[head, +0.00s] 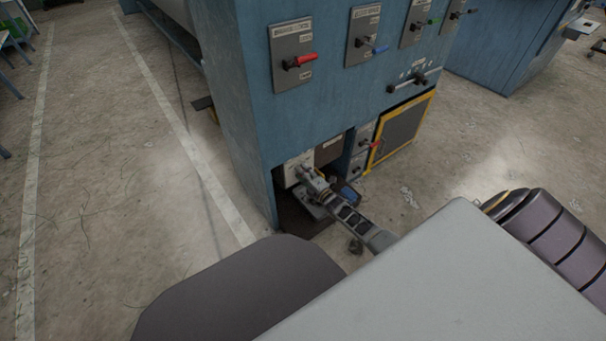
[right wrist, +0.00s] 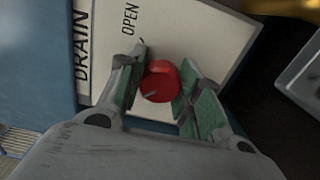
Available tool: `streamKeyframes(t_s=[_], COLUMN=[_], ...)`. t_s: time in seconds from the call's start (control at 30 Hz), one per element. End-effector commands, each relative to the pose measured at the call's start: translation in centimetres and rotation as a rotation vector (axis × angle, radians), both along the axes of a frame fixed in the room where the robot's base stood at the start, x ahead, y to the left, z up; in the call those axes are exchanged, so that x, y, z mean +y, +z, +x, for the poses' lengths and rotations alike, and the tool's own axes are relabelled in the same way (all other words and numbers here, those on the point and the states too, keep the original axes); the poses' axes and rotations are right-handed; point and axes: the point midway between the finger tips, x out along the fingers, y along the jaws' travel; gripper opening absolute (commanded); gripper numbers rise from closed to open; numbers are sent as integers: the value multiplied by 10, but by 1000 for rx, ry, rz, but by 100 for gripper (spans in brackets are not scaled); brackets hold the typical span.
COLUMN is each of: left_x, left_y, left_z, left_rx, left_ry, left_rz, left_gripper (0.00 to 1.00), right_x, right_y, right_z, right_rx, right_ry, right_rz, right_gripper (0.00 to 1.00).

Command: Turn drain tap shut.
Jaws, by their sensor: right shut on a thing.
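The drain tap is a red round knob (right wrist: 161,80) on a pale plate (right wrist: 180,40) lettered DRAIN and OPEN in the right wrist view. My right gripper (head: 309,180) reaches into the low recess of the blue cabinet in the head view. Its green-padded fingers lie on both sides of the knob and are shut on it. A small grey mark shows on the knob's lower edge. In the head view the gripper hides the knob, and only part of the plate (head: 291,166) shows. My left gripper is not in view.
The blue cabinet (head: 245,100) carries lever switches above the recess, one red (head: 300,61) and one blue (head: 376,47). A yellow-framed panel (head: 402,133) stands right of the recess. Open concrete floor (head: 120,190) lies to the left.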

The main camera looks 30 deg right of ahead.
Motion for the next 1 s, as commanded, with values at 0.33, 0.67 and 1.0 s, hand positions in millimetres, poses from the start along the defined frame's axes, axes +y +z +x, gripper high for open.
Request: streamKeyframes(t_s=[0.33, 0.67, 1.0], left_x=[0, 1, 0], left_y=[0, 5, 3], left_z=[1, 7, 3], left_rx=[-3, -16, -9], left_ry=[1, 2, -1], left_rz=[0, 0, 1], left_gripper=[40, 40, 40], right_x=[0, 0, 0], right_y=[-1, 0, 0], right_z=[-1, 0, -2], right_rx=[2, 1, 0], right_ry=[0, 0, 0], right_rz=[-5, -4, -4], right_gripper=[11, 56, 56])
